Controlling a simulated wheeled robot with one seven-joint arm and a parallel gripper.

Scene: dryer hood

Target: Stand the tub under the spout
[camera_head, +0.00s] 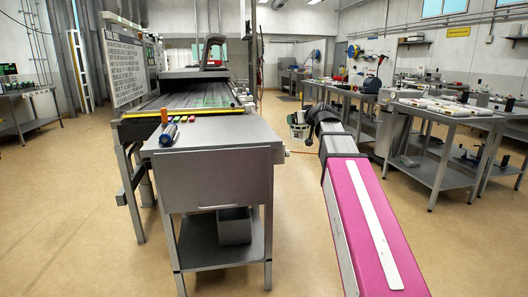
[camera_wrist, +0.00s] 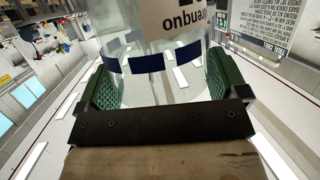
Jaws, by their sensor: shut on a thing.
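The tub (camera_head: 298,126) is a small, pale, see-through container. It is at the end of my outstretched arm, off the right side of the workbench and clear of it. In the wrist view the tub (camera_wrist: 180,45) has a white label with dark lettering and dark blue patches. My gripper (camera_wrist: 160,85) is shut on it, with a green-padded finger on each side. In the head view my gripper (camera_head: 308,122) is small and partly hidden by my wrist. I cannot pick out the spout for certain; a dark arched part (camera_head: 212,50) stands over the machine.
A grey workbench (camera_head: 215,135) stands front centre, with a blue-and-silver cylinder (camera_head: 169,134) and several small coloured blocks on top. Behind it is a long machine bed (camera_head: 195,92). Tables (camera_head: 440,115) with clutter stand at right. Floor is open between bench and tables.

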